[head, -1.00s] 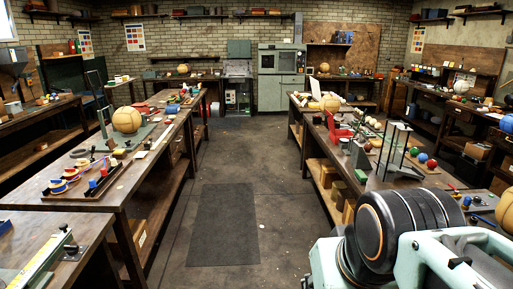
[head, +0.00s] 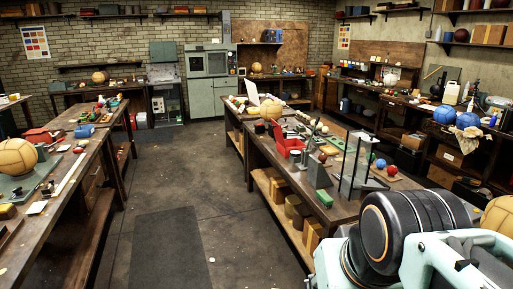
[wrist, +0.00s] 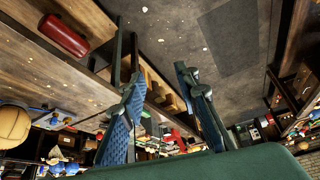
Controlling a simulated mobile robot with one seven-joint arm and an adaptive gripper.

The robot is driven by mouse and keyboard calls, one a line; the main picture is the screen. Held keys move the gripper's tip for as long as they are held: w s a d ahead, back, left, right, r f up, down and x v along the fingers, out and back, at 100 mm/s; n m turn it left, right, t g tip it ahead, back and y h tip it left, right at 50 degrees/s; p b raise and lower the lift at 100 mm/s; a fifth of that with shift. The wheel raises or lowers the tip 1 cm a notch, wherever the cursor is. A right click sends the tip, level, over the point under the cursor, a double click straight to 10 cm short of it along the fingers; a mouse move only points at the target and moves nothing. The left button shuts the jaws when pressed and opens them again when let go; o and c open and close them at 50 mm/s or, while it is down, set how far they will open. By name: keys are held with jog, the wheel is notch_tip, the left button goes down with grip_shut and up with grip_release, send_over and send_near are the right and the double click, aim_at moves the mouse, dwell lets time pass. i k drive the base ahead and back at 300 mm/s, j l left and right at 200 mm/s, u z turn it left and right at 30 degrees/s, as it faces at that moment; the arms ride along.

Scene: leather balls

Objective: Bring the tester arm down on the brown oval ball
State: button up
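A metal tester frame with upright posts (head: 358,165) stands on the right workbench in the head view. A small brown ball (head: 322,157) sits left of the frame; its shape is too small to tell. Red and blue balls lie right of the posts. A large tan ball (head: 16,157) rests on a green-grey base on the left bench. In the wrist view my gripper (wrist: 160,76) has its two blue-padded fingers spread apart with nothing between them. It is well away from the balls. My gripper is hidden in the head view, where my arm fills the lower right.
Blue balls (head: 444,115) sit on the far right bench. The aisle with a dark mat (head: 157,250) is clear.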

aim_at(315, 133)
jog(key=i+j+z, duration=0.45)
jog(key=i, duration=0.25)
jog(key=i+j+z, duration=0.1)
jog(key=i, duration=0.35)
jog(key=i+j+z, duration=0.1)
jog(key=i+j, duration=0.15)
jog(key=i, duration=0.15)
jog(key=i+j+z, duration=0.1)
jog(key=i, duration=0.35)
jog(key=i+j, duration=0.85)
jog(key=l+z, duration=0.2)
jog(key=i, duration=0.05)
